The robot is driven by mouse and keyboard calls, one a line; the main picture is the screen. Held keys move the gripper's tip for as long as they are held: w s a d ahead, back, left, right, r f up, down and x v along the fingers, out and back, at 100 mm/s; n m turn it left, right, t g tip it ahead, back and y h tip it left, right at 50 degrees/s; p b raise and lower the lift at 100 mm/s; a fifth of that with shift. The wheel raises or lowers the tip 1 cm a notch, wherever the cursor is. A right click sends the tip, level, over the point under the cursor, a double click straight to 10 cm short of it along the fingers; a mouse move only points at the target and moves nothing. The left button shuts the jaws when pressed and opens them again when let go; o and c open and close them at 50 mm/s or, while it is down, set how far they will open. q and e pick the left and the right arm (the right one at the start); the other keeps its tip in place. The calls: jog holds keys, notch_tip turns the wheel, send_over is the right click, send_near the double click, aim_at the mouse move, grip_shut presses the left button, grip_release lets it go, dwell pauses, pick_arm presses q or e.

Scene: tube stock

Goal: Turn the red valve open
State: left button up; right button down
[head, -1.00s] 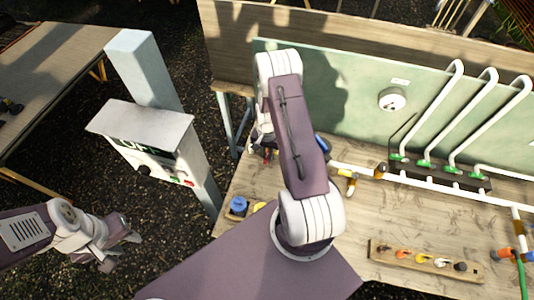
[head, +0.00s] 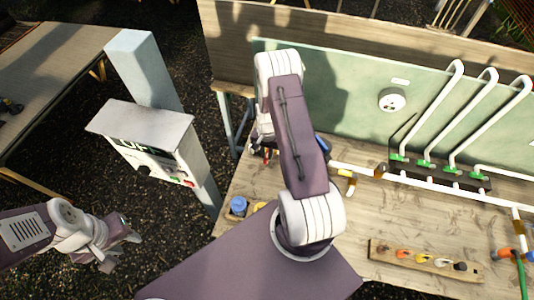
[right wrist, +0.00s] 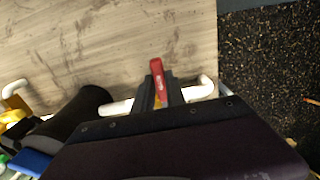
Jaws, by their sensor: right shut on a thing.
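The red valve handle (right wrist: 158,78) shows in the right wrist view as a short red lever over a white pipe (right wrist: 199,89), with a bit of yellow beside it. My right gripper (right wrist: 157,91) is shut on the red handle, one dark finger on each side. In the head view my right gripper (head: 266,154) is low at the left end of the workbench, mostly hidden behind my own arm, and the red valve is not clear there. My left gripper (head: 125,238) hangs empty at the lower left, away from the bench. Its jaw opening is unclear.
White pipes (head: 445,113) with green fittings and a round gauge (head: 392,100) are at the bench's back right. A wooden strip with coloured handles (head: 418,259) lies in front. A grey-white control post (head: 150,135) stands left of the workbench (head: 352,222).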

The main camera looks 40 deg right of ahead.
jog(key=shift+d, duration=0.1)
jog(key=shift+s+d+n+b, duration=0.15)
jog(key=shift+d+n+b, duration=1.15)
jog(key=shift+n, duration=1.7)
jog(key=shift+s+d+n+b, duration=0.15)
jog(key=shift+d+n+b, duration=1.15)
jog(key=shift+n, duration=1.7)
jog(key=shift+s+d+n+b, duration=0.15)
jog(key=shift+d+n+b, duration=0.6)
jog(key=shift+d+n, duration=1.65)
jog(key=shift+a+n, duration=0.6)
jog(key=c, duration=1.4)
grip_release()
jog(key=shift+o, duration=0.2)
jog(key=shift+r, duration=0.1)
